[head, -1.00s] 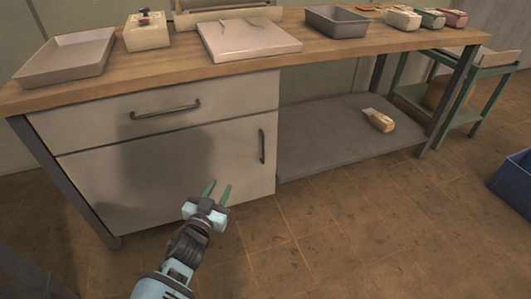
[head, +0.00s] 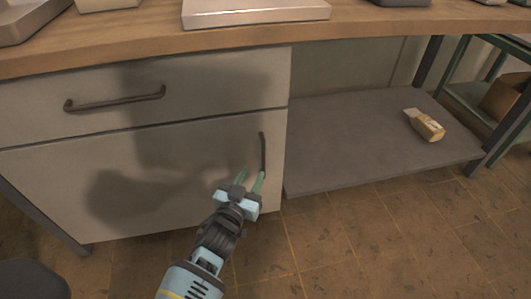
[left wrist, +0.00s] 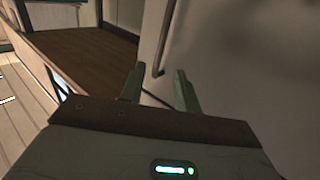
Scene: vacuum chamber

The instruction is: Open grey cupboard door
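The grey cupboard door (head: 150,185) is closed, below a closed drawer (head: 40,100). Its dark vertical handle (head: 263,152) is near the door's right edge. My left gripper (head: 250,178) is open with green fingers, just below and in front of the handle's lower end. In the left wrist view the fingers (left wrist: 157,88) are apart, and the handle (left wrist: 163,40) stands beyond them, its lower end near the gap. I cannot tell whether a finger touches it. Nothing is visibly held. My right gripper is not in view.
A wooden worktop (head: 120,45) runs above the cupboard, with trays at the back. To the right is a low grey shelf (head: 370,135) with a small package (head: 425,125). The tiled floor (head: 370,250) in front is clear.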

